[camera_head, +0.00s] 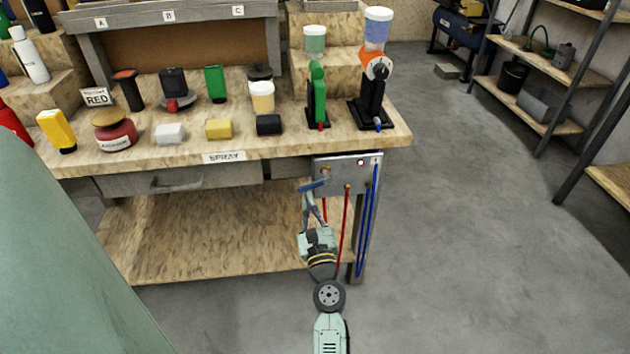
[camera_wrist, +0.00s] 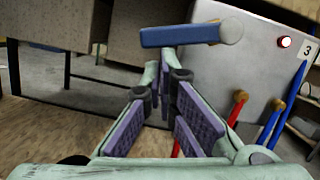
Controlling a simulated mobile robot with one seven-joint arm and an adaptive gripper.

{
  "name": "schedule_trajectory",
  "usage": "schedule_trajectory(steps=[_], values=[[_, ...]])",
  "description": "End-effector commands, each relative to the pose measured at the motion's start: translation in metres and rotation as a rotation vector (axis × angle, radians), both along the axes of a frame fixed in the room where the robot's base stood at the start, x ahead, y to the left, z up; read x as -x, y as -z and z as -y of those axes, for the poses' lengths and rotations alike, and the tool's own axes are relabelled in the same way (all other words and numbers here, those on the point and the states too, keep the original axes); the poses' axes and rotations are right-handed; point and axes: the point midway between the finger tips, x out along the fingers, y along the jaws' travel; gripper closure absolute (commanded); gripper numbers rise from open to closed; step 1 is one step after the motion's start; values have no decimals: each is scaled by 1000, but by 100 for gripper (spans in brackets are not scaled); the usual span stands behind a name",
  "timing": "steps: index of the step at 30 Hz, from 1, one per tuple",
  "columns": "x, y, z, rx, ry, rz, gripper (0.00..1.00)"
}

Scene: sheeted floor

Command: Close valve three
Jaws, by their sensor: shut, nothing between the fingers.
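The grey valve panel (camera_head: 345,186) is fixed under the right end of the workbench. It also shows in the wrist view (camera_wrist: 262,62), with a "3" label (camera_wrist: 307,50) at its right. A blue valve lever (camera_head: 312,185) sticks out leftward from the panel's upper left. In the wrist view the lever (camera_wrist: 180,36) lies nearly level, with a round grey hub at its right end. My gripper (camera_head: 306,192) is shut and empty, its fingertips (camera_wrist: 172,74) close together just below the lever. I cannot tell whether they touch it.
Red and blue hoses (camera_head: 367,215) hang from the panel, right of my gripper. A small red light (camera_head: 361,162) is on the panel. The bench top (camera_head: 190,145) above holds bottles, blocks and dispensers. The floor (camera_head: 460,220) to the right is clear.

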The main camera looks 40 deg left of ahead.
Motion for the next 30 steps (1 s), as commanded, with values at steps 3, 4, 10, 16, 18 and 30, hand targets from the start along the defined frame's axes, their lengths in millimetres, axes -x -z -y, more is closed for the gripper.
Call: schedule_trajectory(steps=[3,4,10,16,18,30], values=[[3,-8,-3,-9,-2,-7,100],[4,-9,-3,-8,-2,-6,100],[6,-14,-5,-6,-2,-4,100],[7,-16,-6,-5,-2,-2,100],[7,-17,-6,-5,-2,-2,100],[6,-16,-5,-5,-1,-2,100]])
